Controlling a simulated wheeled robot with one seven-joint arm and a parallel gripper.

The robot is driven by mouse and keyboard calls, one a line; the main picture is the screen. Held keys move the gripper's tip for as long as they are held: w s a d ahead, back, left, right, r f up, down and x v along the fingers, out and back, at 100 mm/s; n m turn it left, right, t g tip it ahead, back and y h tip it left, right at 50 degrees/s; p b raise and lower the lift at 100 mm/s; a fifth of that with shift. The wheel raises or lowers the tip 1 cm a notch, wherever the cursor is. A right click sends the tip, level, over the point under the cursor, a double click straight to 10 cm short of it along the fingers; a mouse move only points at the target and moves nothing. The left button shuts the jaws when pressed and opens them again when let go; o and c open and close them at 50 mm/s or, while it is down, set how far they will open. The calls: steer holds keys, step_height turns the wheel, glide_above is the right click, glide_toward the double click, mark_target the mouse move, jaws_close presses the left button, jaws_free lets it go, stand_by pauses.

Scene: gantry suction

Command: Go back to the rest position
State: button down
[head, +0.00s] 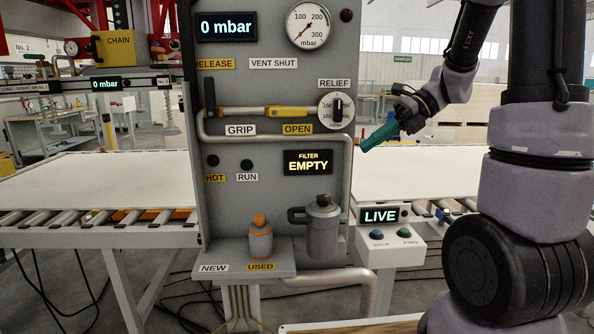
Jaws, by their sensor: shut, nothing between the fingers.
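My gripper (381,136) is at the end of my raised arm, just right of the grey control panel (270,190). Its teal fingers point down and left, near the panel's right edge and below the relief dial (338,110). The fingers are shut with nothing between them. I cannot tell from this one view how far they are from the panel edge.
An orange-topped filter (261,240) stands on the panel's ledge over the USED label, beside a grey canister (322,228). A LIVE box (390,240) with two buttons stands right. Roller conveyors with pale boards (95,177) flank the panel. Cables lie on the floor.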

steer(key=s+d+r+n+t+h, duration=0.1)
steer(key=s+r+n+t+h, duration=0.2)
steer(key=n, duration=0.9)
steer(key=s+d+r+n+t+h, duration=0.1)
steer(key=s+r+n+t+h, duration=0.3)
steer(key=n, duration=0.9)
steer(key=s+h, duration=0.2)
steer(key=s, duration=0.1)
steer(key=shift+s+d+r+n+t, duration=0.25)
steer(key=shift+s+d+n+t, duration=0.05)
steer(key=shift+s+d+t, duration=0.1)
